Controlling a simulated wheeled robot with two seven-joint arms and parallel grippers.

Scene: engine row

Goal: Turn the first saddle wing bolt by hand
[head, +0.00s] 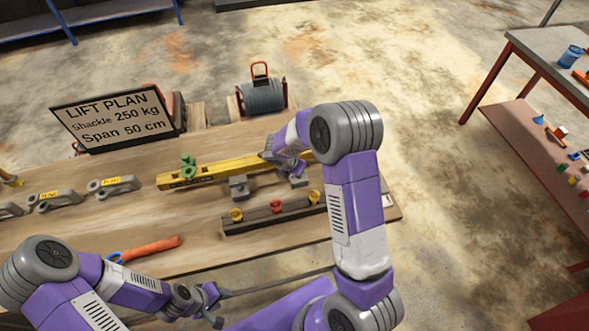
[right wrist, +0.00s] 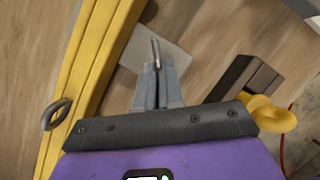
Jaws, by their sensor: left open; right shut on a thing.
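The yellow beam (head: 210,174) lies across the wooden bench on grey blocks (head: 239,186). It also runs along the left of the right wrist view (right wrist: 97,70). My right gripper (head: 272,157) is at the beam's right part. In the right wrist view its fingers (right wrist: 157,75) are shut on a thin upright metal piece, which looks like the wing bolt (right wrist: 155,50). A flat grey plate (right wrist: 178,60) lies beyond the fingertips. The gripper hides the bolt in the head view. My left gripper (head: 214,305) is open and empty, low at the bench's front edge.
A dark rack (head: 255,221) with yellow and red pieces lies in front of the beam. A green piece (head: 188,167) sits on the beam's left part. A drum (head: 262,97) is behind.

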